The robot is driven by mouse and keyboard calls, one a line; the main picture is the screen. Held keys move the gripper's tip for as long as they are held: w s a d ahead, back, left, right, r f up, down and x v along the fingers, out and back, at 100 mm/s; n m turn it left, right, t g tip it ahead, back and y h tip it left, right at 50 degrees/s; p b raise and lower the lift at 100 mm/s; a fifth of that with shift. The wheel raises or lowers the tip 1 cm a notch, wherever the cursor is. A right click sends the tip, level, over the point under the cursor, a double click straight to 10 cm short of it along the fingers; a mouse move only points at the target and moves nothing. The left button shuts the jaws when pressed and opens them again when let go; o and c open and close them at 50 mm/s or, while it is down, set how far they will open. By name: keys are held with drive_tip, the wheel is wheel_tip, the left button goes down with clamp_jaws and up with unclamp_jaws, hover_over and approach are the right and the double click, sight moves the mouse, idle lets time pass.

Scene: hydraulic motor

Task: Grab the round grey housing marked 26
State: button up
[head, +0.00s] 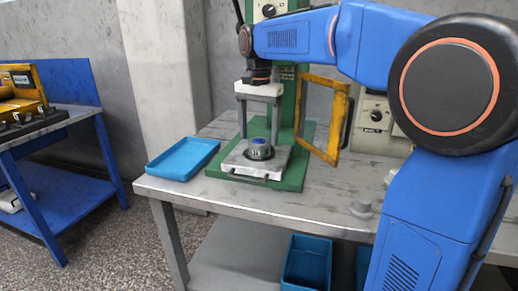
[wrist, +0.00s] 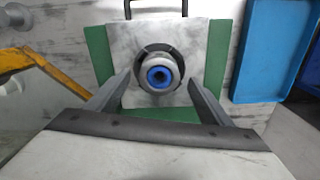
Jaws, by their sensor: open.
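A round grey housing (head: 260,151) with a blue ring inside its top stands upright on the pale plate of the green press. In the wrist view the housing (wrist: 160,72) shows from above, with dark parts around its base. A dark mark on its side in the head view is too small to read. My gripper (head: 259,132) points down directly above the housing, with its two fingers spread wide. In the wrist view the fingers of my gripper (wrist: 161,78) lie on either side of the housing, with visible gaps and nothing held.
The green press (head: 291,180) stands on a grey table (head: 320,198). Its yellow guard frame (head: 342,127) is swung out to the right. A blue tray (head: 183,159) lies at the left. A small grey part (head: 362,207) stands at the front right. Blue bins (head: 307,262) sit below.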

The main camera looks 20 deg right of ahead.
sight(259, 141)
drive_tip(key=shift+f, duration=1.6)
drive_tip(key=c, duration=1.4)
drive_tip(key=shift+r, duration=0.1)
